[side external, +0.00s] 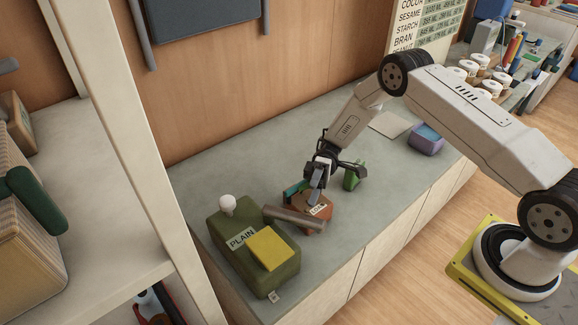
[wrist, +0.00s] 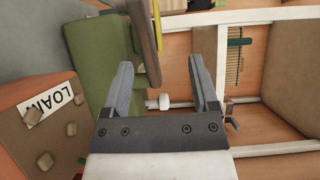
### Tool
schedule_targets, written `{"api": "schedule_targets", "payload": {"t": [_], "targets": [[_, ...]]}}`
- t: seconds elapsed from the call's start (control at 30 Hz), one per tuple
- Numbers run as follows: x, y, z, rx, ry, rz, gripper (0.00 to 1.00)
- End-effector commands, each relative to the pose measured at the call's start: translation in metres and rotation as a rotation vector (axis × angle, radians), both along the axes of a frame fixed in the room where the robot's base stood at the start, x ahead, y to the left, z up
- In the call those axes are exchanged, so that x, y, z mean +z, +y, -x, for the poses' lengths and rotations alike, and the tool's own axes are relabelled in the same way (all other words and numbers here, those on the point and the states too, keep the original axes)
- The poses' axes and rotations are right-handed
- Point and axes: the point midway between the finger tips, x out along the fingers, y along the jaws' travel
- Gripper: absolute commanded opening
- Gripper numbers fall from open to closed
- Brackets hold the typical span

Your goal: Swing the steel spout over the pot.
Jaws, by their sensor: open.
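The steel spout (side external: 295,218) is a grey-brown bar. It reaches from beside the green block toward the near-left side of the orange-brown pot (side external: 322,222), overlapping its edge in the side view. I cannot tell its height above the pot. In the wrist view the bar (wrist: 143,25) is at the top and the pot, labelled LOAM (wrist: 45,110), is at the left. My gripper (side external: 317,192) is low beside the pot, partly hiding it. In the wrist view my gripper (wrist: 160,63) has its fingers apart, with nothing held between them.
A green block (side external: 225,235) labelled PLAIN, with a white knob (side external: 227,203) and yellow pad (side external: 268,248), stands left of the pot. A small green object (side external: 352,180) stands right of my gripper. A purple-blue box (side external: 426,138) is farther back. The counter's front right is clear.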

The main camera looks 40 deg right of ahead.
Motion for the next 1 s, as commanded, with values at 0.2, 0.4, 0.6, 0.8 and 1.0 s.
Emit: {"api": "schedule_targets", "payload": {"t": [0.2, 0.4, 0.6, 0.8, 1.0], "targets": [[0.043, 0.0, 0.0, 0.0, -0.003, 0.002, 0.76], [0.083, 0.0, 0.0, 0.0, -0.003, 0.001, 0.76], [0.117, 0.0, 0.0, 0.0, -0.002, 0.0, 0.76], [0.127, 0.014, -0.01, -0.068, -0.094, -0.003, 0.76], [0.126, 0.039, -0.034, -0.207, -0.292, 0.004, 0.76]]}}
